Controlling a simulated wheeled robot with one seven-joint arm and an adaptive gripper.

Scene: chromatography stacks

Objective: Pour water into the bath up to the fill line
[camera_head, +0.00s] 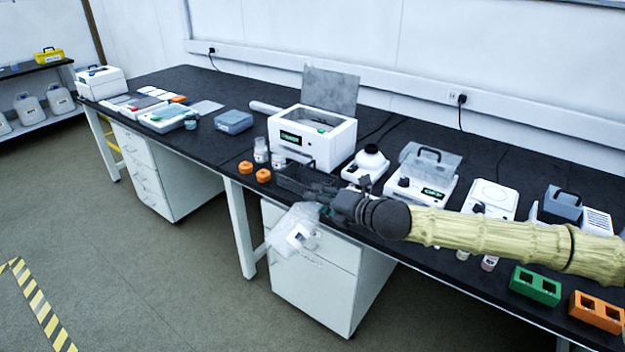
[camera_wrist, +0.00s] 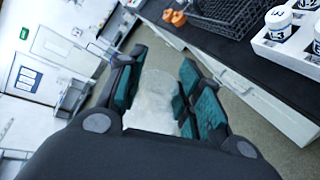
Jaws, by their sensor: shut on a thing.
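The white bath (camera_head: 325,150) stands on the bench in the head view, with a green display on its front and its grey lid (camera_head: 330,92) raised. The water level and fill line inside are not readable. My gripper (camera_head: 322,204) is in front of the bath, past the bench's front edge. It is shut on a clear, tilted container (camera_head: 290,236) with a pale label, which hangs over the floor. In the wrist view my gripper (camera_wrist: 155,92) has teal pads on both sides of the translucent container (camera_wrist: 152,112). I cannot tell how much water it holds.
A black wire basket (camera_wrist: 238,22) and two orange caps (camera_head: 254,171) lie near the bench edge. Small bottles (camera_head: 261,150) stand left of the bath. Instruments (camera_head: 420,180) fill the bench to the right. Drawers (camera_head: 315,275) are below.

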